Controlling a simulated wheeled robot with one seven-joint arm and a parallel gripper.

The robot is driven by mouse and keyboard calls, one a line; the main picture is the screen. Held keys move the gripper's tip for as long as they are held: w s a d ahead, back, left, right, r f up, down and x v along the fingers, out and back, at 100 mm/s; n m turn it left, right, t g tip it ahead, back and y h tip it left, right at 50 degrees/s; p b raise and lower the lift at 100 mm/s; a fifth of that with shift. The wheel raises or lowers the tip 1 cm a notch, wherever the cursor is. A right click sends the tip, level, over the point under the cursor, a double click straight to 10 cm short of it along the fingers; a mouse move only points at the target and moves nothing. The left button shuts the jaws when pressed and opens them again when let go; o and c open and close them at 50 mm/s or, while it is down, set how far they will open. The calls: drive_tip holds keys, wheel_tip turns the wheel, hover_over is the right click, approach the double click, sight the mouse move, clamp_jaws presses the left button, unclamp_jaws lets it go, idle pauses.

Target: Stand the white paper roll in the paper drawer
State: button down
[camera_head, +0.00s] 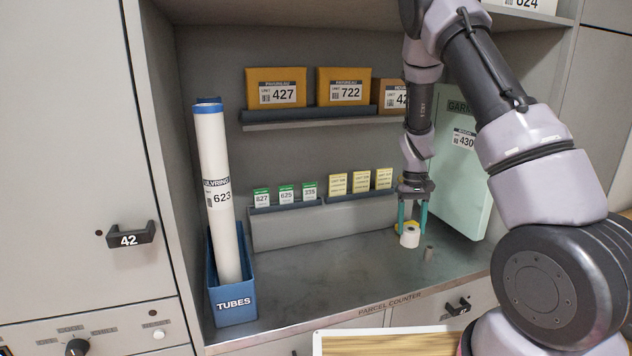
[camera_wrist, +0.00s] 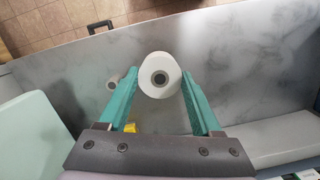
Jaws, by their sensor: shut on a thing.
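The white paper roll (camera_head: 410,237) is a short white cylinder with a dark core, upright over the counter at the right. My gripper (camera_head: 412,222) points down and is shut on the roll, with a teal finger on either side. In the wrist view the roll (camera_wrist: 160,68) sits between the fingertips, its round end and core hole facing the camera. I cannot tell whether its bottom touches the counter. No drawer labelled for paper can be read; a dark handle (camera_head: 458,306) shows on a closed front below the counter.
A small grey cylinder (camera_head: 429,254) stands close beside the roll, and a yellow item (camera_wrist: 131,127) lies near the fingers. A pale green parcel (camera_head: 462,180) stands at right. A blue tubes bin (camera_head: 234,303) stands at left. The middle counter (camera_head: 340,265) is clear. A wood-coloured, white-rimmed surface (camera_head: 390,345) shows at the bottom.

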drive_tip(key=w+a+n+h, duration=0.2)
drive_tip(key=w+a+n, duration=0.1)
drive_tip(key=a+n, duration=0.8)
drive_tip(key=shift+n+t, duration=0.4)
drive_tip(key=shift+n, duration=0.3)
drive_tip(key=shift+s+d+f, duration=0.1)
drive_tip(key=shift+d+f, duration=0.1)
drive_tip(key=shift+f, duration=2.5)
drive_tip(key=shift+d+f, duration=0.15)
drive_tip(key=shift+f, duration=2.55)
drive_tip(key=shift+f, duration=0.1)
drive_tip(key=shift+c, duration=0.3)
unclamp_jaws()
